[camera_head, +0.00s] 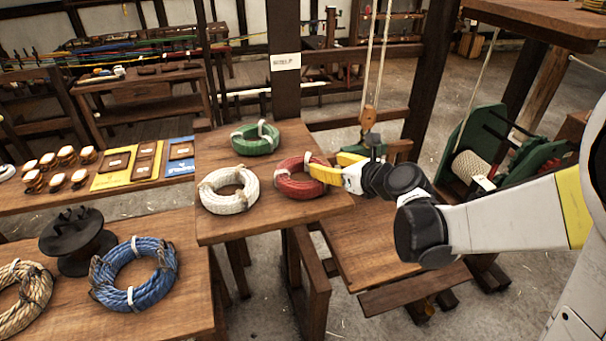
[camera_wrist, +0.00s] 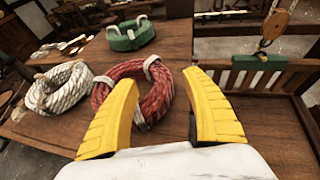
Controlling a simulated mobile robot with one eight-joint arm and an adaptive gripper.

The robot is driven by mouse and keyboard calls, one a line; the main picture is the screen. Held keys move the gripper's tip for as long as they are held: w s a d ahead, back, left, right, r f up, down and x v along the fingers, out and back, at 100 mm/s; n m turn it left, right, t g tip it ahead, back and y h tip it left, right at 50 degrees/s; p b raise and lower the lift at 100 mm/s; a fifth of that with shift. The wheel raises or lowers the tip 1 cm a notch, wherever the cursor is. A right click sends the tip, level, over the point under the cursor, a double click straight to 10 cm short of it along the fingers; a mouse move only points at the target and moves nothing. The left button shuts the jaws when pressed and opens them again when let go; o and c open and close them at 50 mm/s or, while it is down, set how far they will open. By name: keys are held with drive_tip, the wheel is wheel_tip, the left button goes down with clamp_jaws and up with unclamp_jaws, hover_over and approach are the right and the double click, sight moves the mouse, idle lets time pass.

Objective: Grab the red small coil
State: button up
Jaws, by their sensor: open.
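The red small coil (camera_head: 298,178) lies on the wooden table, near its right edge, with white ties around it. In the wrist view the red coil (camera_wrist: 132,88) lies just ahead of my gripper. My gripper (camera_head: 328,167) reaches in from the right with its yellow fingers at the coil's right side. In the wrist view the two fingers of my gripper (camera_wrist: 162,85) are spread apart. The right part of the coil's ring shows between them, and the left finger covers some of its near side. I cannot tell whether the fingers touch it.
A white coil (camera_head: 229,190) lies left of the red one and a green coil (camera_head: 255,138) behind it, both on the same table (camera_head: 262,222). A blue coil (camera_head: 134,274) and a black spool (camera_head: 76,240) sit on a nearer table. A hanging wooden pulley (camera_head: 368,117) is behind my gripper.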

sight(319, 161)
drive_tip(key=x, duration=0.5)
drive_tip(key=shift+b, duration=0.35)
drive_tip(key=shift+c, duration=0.4)
drive_tip(key=shift+s+d, duration=0.1)
clamp_jaws()
